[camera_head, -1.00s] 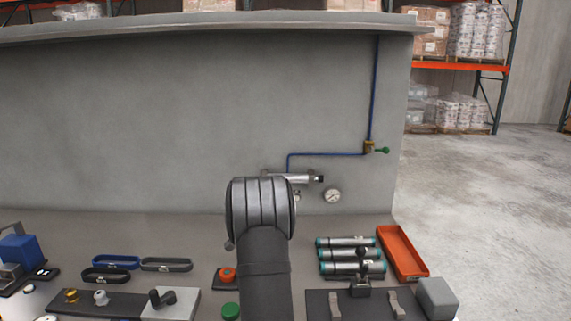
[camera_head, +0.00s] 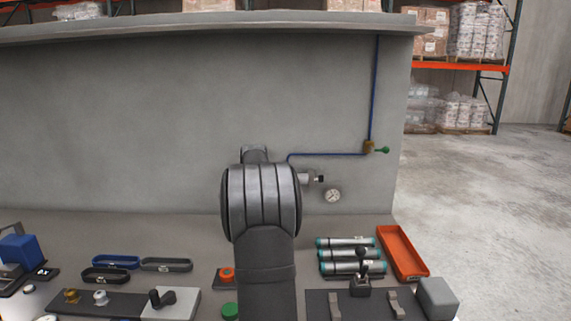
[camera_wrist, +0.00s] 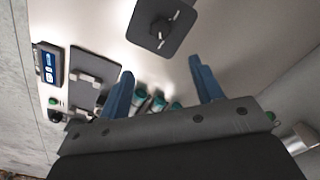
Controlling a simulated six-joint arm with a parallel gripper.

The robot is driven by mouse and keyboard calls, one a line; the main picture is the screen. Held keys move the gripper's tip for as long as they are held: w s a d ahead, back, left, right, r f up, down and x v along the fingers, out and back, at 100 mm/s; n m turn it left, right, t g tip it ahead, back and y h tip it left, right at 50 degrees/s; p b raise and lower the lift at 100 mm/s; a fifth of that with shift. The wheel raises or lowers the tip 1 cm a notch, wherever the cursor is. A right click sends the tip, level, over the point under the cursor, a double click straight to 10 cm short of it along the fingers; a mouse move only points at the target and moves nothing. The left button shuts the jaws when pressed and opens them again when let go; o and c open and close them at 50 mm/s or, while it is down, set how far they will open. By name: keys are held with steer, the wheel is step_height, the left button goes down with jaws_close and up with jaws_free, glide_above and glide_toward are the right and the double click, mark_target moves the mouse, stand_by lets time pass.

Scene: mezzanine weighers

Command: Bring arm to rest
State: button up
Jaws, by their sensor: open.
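My arm rises from the bottom middle of the head view, its dark grey links in front of the wall. My gripper is hidden behind them there. In the wrist view my gripper (camera_wrist: 163,92) shows two blue fingers spread apart, with nothing between them. A dark square plate with a black knob (camera_wrist: 161,30) shows above the fingers in that view.
Teal-ended cylinders (camera_head: 345,254) and an orange tray (camera_head: 403,254) lie right of my arm. Dark and blue oval rings (camera_head: 117,262) and a panel with a lever (camera_head: 170,305) lie left. A pipe and gauge (camera_head: 332,196) are on the wall (camera_head: 150,120).

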step_height(320, 180, down, 17)
steer(key=shift+r, duration=0.1)
steer(key=shift+r+n, duration=0.15)
steer(key=shift+n, duration=0.65)
steer(key=n, duration=1.1)
steer(key=shift+n, duration=2.4)
